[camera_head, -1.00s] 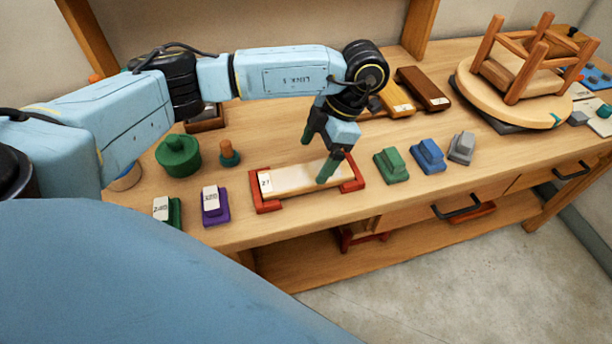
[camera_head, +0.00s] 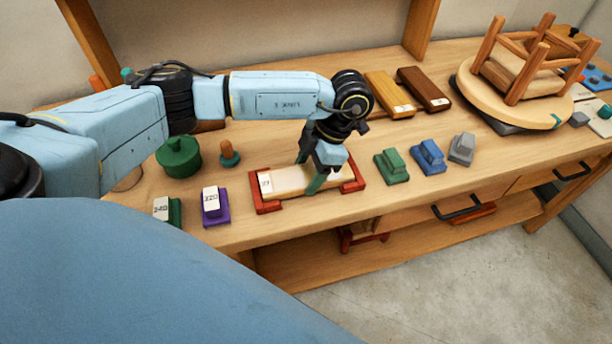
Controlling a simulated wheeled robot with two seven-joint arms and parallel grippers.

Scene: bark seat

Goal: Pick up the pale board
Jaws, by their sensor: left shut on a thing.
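The pale board (camera_head: 285,181) lies between the red end pieces of a holder (camera_head: 268,205) near the front edge of the bench. A white label with a number is at its left end. My left gripper (camera_head: 309,174) points down over the right half of the board. Its green fingers are shut on the board, one at the far side and one at the near side. The board still appears level within the red holder; I cannot tell whether it is lifted. My right gripper is not in view.
Green, blue and grey blocks (camera_head: 428,156) stand right of the holder. Purple (camera_head: 215,207) and green labelled blocks, a green lidded pot (camera_head: 178,157) and an orange peg (camera_head: 228,154) are at left. Two boards (camera_head: 424,90) lie behind. An upturned stool (camera_head: 515,75) is at far right.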

